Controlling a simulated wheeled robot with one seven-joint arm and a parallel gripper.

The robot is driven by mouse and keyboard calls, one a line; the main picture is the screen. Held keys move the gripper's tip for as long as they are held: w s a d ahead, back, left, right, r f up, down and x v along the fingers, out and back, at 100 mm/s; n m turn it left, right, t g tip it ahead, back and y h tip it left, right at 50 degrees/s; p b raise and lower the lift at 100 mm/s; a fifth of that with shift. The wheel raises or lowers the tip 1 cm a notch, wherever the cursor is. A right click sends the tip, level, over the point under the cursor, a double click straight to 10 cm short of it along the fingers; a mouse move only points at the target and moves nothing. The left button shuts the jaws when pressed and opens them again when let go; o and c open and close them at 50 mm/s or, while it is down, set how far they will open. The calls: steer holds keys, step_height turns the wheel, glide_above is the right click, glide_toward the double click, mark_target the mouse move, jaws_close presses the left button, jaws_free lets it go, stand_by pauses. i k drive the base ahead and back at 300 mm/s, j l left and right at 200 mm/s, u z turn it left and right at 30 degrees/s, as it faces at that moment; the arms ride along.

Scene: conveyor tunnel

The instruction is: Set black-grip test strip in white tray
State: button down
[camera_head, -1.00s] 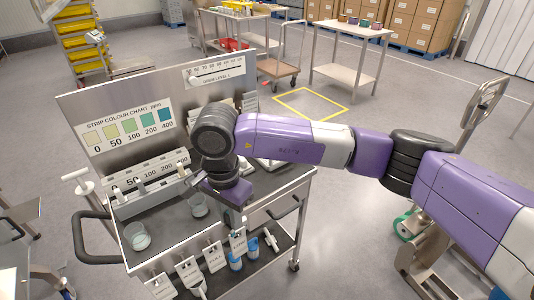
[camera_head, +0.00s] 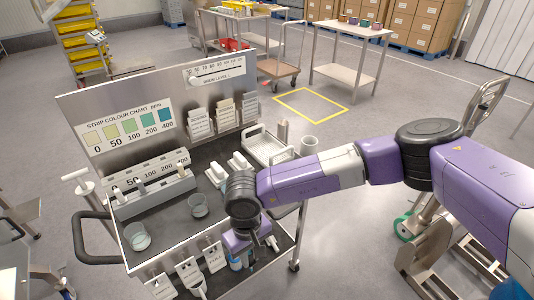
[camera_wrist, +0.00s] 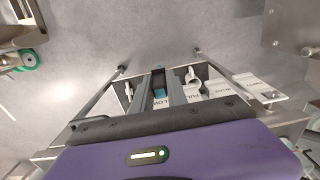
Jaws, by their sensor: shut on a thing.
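My gripper (camera_head: 254,254) is at the cart's front right edge, pointing down. The white tray (camera_head: 252,137) lies at the back right of the cart top, apart from my gripper. The tray's inside looks ridged, and nothing lies clearly in it.
The cart top (camera_head: 177,225) carries two clear beakers (camera_head: 138,238) (camera_head: 198,207), a strip rack (camera_head: 150,198) and white holders (camera_head: 240,160). A colour chart (camera_head: 128,128) is on the back panel; tags (camera_head: 189,271) hang in front.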

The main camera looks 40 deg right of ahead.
mark_target(267, 152)
steer(key=i+l+z, duration=0.5)
steer(key=l, duration=0.2)
steer(key=i+l+z, duration=0.1)
steer(key=i, duration=0.25)
steer(key=i+l+z, duration=0.15)
steer(key=i, duration=0.25)
steer(key=j+u, duration=0.15)
steer(key=j, duration=0.3)
steer(key=i, duration=0.05)
